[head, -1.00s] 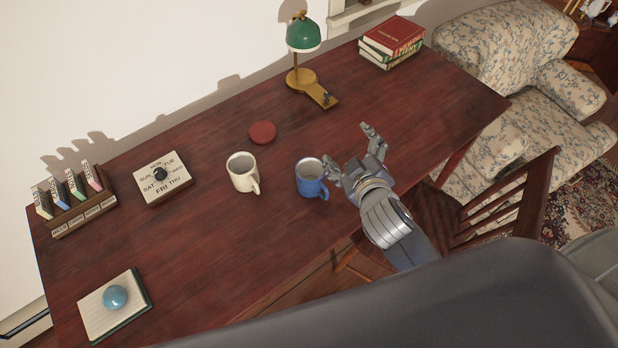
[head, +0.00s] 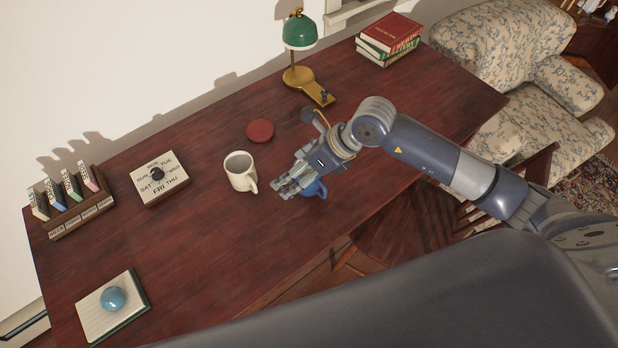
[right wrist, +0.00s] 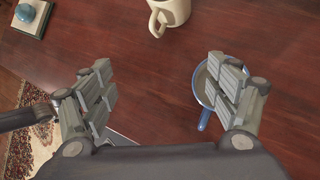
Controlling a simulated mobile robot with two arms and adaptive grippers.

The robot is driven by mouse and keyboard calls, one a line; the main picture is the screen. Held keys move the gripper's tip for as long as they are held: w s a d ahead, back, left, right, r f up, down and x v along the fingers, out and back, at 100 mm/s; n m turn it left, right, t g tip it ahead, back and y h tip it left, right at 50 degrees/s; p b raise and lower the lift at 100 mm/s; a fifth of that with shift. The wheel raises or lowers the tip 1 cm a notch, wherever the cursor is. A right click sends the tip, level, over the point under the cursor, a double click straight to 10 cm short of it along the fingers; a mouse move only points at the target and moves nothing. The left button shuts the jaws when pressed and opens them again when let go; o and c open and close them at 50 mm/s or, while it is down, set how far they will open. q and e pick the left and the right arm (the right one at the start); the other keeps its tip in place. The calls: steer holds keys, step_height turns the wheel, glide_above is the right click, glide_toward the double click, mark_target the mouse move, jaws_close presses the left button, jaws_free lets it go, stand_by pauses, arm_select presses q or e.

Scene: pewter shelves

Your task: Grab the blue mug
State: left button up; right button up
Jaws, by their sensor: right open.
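The blue mug (head: 315,188) stands upright on the dark red wooden desk (head: 215,245), mostly hidden under my right gripper in the head view. My right gripper (head: 284,190) is above the mug, its fingers reaching left past it. My left gripper is not in view.
A cream mug (head: 240,172) stands close on the left of the gripper. A red coaster (head: 260,131), a green lamp (head: 300,35) and stacked books (head: 389,39) are farther back. A day-dial block (head: 160,178) is left. The front middle of the desk is clear.

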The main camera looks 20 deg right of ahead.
steer(key=w+d+f+h, duration=0.1)
steer(key=d+f, duration=0.1)
steer(key=w+d+f+h, duration=0.1)
steer(key=d+f, duration=0.1)
steer(key=w+d+f+h+p, duration=0.1)
steer(key=f, duration=0.1)
steer(key=shift+d+f, duration=0.15)
steer(key=shift+d, duration=0.25)
steer(key=shift+w+a+p+x, duration=0.2)
steer(key=shift+p+x, duration=0.2)
steer(key=shift+x, duration=0.7)
steer(key=shift+w+a+p+x, duration=0.1)
steer(key=shift+w+p+x, duration=0.2)
steer(key=shift+x, duration=0.85)
steer(key=shift+w+a+f, duration=0.1)
steer(key=shift+f, duration=0.35)
steer(key=c, duration=1.4)
